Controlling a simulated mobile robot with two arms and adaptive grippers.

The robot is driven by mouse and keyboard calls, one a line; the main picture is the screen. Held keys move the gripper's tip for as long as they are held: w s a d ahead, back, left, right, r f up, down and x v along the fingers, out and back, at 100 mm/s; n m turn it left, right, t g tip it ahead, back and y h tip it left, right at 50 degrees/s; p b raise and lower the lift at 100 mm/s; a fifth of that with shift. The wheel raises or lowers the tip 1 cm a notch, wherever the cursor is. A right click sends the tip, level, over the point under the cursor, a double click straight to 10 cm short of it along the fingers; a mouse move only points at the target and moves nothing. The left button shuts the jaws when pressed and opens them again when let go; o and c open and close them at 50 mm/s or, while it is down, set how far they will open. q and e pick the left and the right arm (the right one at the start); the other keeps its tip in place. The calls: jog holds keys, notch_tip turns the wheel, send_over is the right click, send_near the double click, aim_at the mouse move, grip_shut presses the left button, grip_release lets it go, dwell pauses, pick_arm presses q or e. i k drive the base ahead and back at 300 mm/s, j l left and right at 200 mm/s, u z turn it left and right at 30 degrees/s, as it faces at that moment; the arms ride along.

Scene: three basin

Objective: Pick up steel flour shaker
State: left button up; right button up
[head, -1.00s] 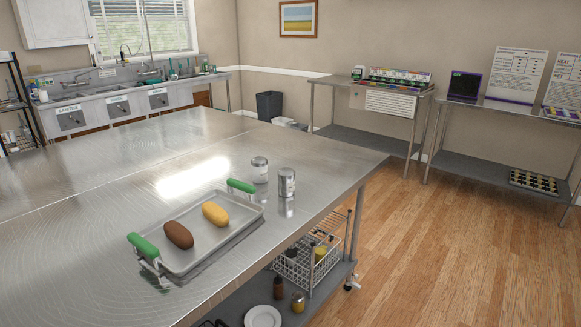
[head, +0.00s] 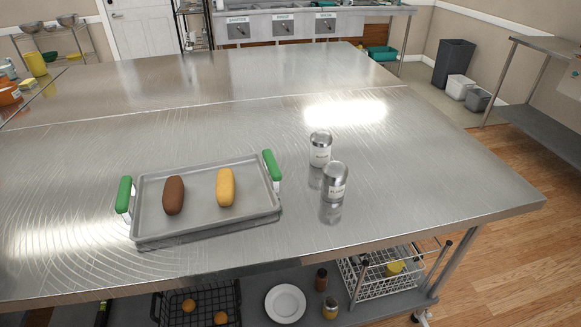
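Two steel shakers with domed lids and printed labels stand upright on the steel table, right of the tray. The nearer shaker (head: 336,182) has a label that seems to read flour, though the print is small. The farther shaker (head: 320,149) stands just behind it and a little left; its label is too small to read surely. Neither of my grippers shows in the head view.
A grey tray (head: 148,207) with green handles holds a brown loaf (head: 174,195) and a yellow loaf (head: 225,187). The steel table (head: 430,180) is clear right of the shakers. A wire basket (head: 372,283) and a white plate (head: 285,303) sit on the lower shelf.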

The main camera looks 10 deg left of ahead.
aim_at(335, 173)
jog(key=i+l+u, duration=0.25)
jog(key=l, duration=0.15)
jog(key=l+u, duration=0.55)
jog(key=l, duration=0.3)
jog(key=i, duration=0.05)
